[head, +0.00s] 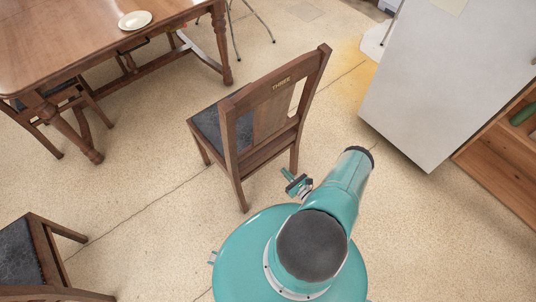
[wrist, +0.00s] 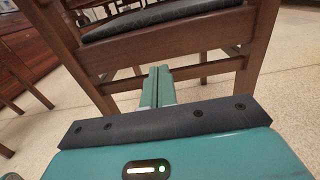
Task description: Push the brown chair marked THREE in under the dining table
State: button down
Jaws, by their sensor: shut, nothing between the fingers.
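The brown chair marked THREE (head: 265,115) stands upright in the middle of the head view, with a dark seat and its label on the top rail. The chair is apart from the dining table (head: 85,40), with open floor between them. The table is brown wood at the upper left. My gripper (head: 296,186) is low behind the chair's back, near its rear legs. In the wrist view the shut fingers (wrist: 158,82) point at the lower rails of the chair (wrist: 165,50). I cannot tell whether they touch it. Nothing is between the fingers.
A white plate (head: 135,20) lies on the table. Another dark-seated chair (head: 30,255) stands at the lower left. A large pale cabinet or door panel (head: 445,75) and wooden shelving (head: 500,150) stand at the right.

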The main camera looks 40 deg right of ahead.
aim_at(269, 155)
jog(key=w, duration=0.8)
jog(key=shift+w+a, duration=0.1)
jog(key=shift+w, duration=0.25)
jog(key=shift+w, duration=0.25)
